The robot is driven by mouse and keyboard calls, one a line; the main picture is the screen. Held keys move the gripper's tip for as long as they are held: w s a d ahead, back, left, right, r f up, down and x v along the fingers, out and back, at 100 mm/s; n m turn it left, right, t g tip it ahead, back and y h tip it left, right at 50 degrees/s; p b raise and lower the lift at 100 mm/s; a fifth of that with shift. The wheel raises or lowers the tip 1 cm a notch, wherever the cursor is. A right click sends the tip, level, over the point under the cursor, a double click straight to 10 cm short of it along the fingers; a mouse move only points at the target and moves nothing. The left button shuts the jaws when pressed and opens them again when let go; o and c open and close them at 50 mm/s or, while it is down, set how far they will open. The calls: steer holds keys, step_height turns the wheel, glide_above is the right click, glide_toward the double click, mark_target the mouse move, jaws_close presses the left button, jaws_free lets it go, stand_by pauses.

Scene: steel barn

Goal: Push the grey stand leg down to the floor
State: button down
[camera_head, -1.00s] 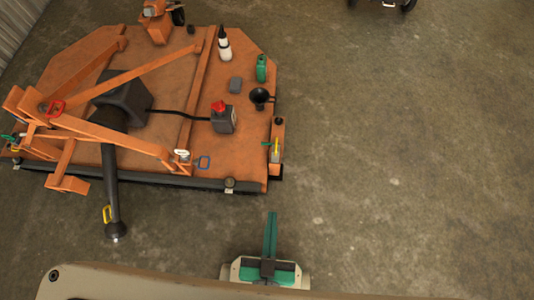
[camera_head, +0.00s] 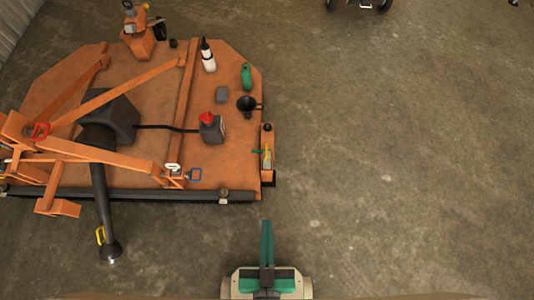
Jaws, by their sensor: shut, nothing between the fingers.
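No stand leg stands out clearly as grey. A small upright fitting (camera_head: 267,158) with yellow and pale parts and a green pin sits in the orange bracket (camera_head: 267,135) at the right side of the orange mower deck; I cannot tell if it is the leg, or whether its lower end touches the floor. My gripper (camera_head: 266,224) has green fingers that are shut and empty. It is at the bottom centre of the head view, over bare floor and apart from the deck, below the bracket in the picture.
The orange mower deck (camera_head: 150,170) fills the left, with a dark shaft (camera_head: 104,210) sticking out at its front. The concrete floor (camera_head: 400,170) at right is clear.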

steer(key=c, duration=1.8)
jaws_free()
steer(key=shift+f, duration=0.3)
steer(key=m+t, duration=0.2)
steer(key=t, duration=0.1)
glide_toward(267, 156)
steer(key=w, duration=1.2)
steer(key=shift+w+f, duration=0.15)
steer(key=shift+w, duration=0.15)
steer(key=shift+c, duration=0.6)
